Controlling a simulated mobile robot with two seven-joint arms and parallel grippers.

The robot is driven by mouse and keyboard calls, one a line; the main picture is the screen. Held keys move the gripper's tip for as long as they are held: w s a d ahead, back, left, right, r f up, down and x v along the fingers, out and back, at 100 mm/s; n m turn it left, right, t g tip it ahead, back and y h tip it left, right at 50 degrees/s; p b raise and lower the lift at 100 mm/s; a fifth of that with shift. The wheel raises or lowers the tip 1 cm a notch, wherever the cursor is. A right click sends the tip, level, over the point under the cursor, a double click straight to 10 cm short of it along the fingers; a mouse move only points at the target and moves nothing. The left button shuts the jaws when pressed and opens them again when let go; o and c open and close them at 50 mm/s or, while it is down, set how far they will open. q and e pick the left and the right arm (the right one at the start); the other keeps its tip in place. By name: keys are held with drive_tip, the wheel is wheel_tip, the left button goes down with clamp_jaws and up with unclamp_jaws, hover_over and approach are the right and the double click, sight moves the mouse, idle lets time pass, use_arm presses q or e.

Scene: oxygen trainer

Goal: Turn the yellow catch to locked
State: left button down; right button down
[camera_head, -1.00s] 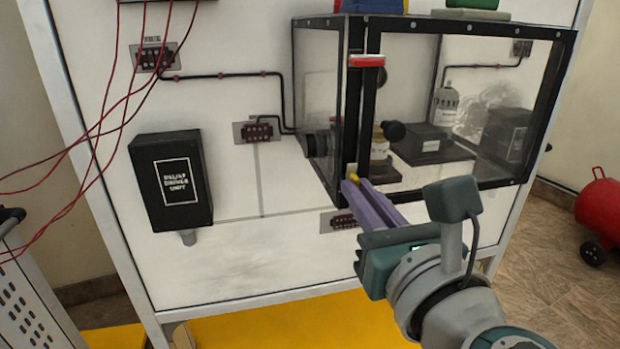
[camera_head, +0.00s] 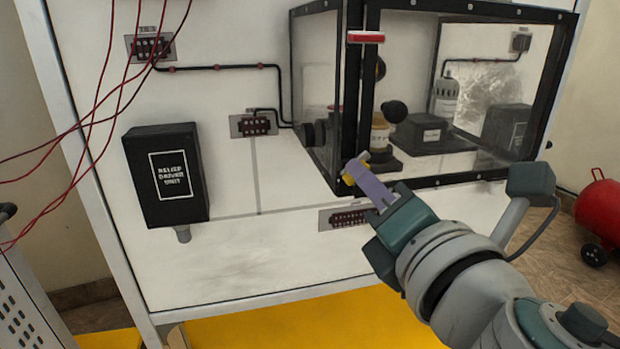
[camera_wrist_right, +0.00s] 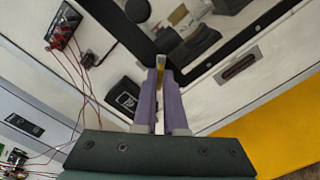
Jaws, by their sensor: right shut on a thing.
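The yellow catch (camera_head: 354,170) is on the lower front corner of the clear, black-framed case (camera_head: 450,184). My right gripper (camera_head: 360,181) reaches it from the lower right, its purple fingers shut on the catch. In the right wrist view the catch (camera_wrist_right: 161,62) shows as a small yellow piece between the tips of my right gripper (camera_wrist_right: 161,75). In the head view the catch looks tilted; its fingers partly cover it, and I cannot read any locked mark. My left gripper is not in view.
A red-and-white piece (camera_head: 366,37) sits higher on the case's front post. A black relief driver unit (camera_head: 165,178) is on the white panel at left. Red wires (camera_head: 90,120) hang at the far left. A red tank (camera_head: 601,215) stands on the floor at right.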

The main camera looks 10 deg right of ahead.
drive_tip(key=m, duration=0.4)
drive_tip(key=m+b, duration=0.1)
drive_tip(key=m, duration=0.3)
drive_tip(key=shift+d+f, duration=0.1)
drive_tip(key=shift+f, duration=0.1)
drive_tip(key=shift+m, duration=0.3)
drive_tip(key=c, duration=1)
unclamp_jaws()
